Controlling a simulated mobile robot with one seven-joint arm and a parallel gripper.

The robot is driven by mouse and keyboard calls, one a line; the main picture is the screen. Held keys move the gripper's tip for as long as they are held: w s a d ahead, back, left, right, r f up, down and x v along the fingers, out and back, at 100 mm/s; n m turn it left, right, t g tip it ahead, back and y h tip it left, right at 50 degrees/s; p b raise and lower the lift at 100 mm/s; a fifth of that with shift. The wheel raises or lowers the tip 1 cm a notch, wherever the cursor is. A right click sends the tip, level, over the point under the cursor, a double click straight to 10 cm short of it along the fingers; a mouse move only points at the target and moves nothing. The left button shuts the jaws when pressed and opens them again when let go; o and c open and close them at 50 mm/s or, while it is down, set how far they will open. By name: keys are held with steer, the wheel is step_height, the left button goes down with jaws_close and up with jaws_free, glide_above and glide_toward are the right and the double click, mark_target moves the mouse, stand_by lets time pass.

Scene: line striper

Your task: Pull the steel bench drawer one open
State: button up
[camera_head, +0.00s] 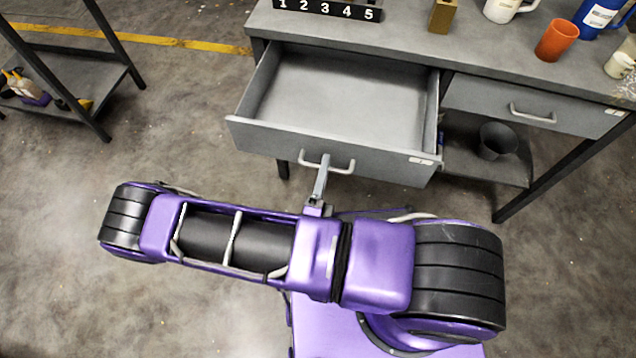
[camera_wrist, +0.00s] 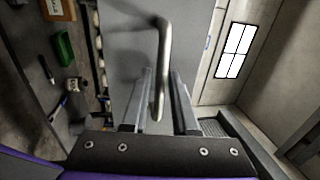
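The steel bench drawer one (camera_head: 330,150) is at the left under the bench top and stands well out from the bench, with its empty inside showing. Its grey bar handle (camera_head: 340,170) is on the front face; the handle (camera_wrist: 163,60) also shows in the wrist view. My gripper (camera_head: 321,168) is at the middle of this handle. In the wrist view the fingers of my gripper (camera_wrist: 163,85) are close together, one on each side of the bar, and look shut on it. The exact contact is hard to see.
A second drawer (camera_head: 535,105) on the right is shut. The bench top (camera_head: 410,45) holds a number strip (camera_head: 328,9), an orange cup (camera_head: 557,40) and mugs. A dark bin (camera_head: 497,141) stands on the lower shelf. A rack (camera_head: 75,70) stands at left; floor between is clear.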

steer(key=b+v, duration=0.1)
steer(key=v, duration=1.6)
steer(key=shift+a+r, duration=0.1)
